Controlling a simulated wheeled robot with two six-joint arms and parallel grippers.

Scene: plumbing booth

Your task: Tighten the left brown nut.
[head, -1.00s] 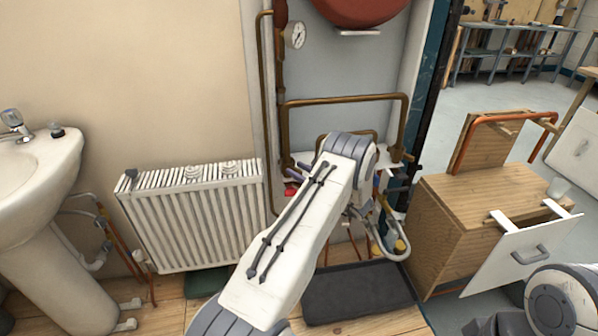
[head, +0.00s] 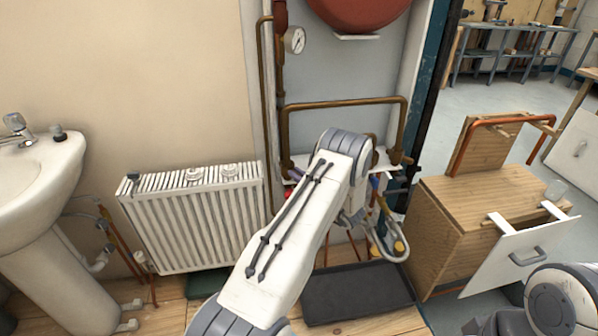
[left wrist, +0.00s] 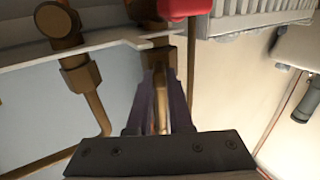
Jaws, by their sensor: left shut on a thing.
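My left arm reaches from the bottom of the head view to the pipework in the booth and hides most of its own gripper and the nuts there. In the left wrist view my left gripper (left wrist: 162,82) has its two purple fingers closed around the brown nut (left wrist: 158,53) on an upright brown pipe. This pipe is the one nearer the radiator. A second brown nut (left wrist: 80,77) sits on another pipe to the left in that view, apart from the fingers. My right gripper is not in view.
A red handle (left wrist: 184,7) is close to the gripped pipe. The white radiator (head: 195,220) stands left of the booth, with a washbasin (head: 35,175) farther left. A wooden cabinet (head: 480,200) stands right. A dark tray (head: 355,292) lies on the floor below.

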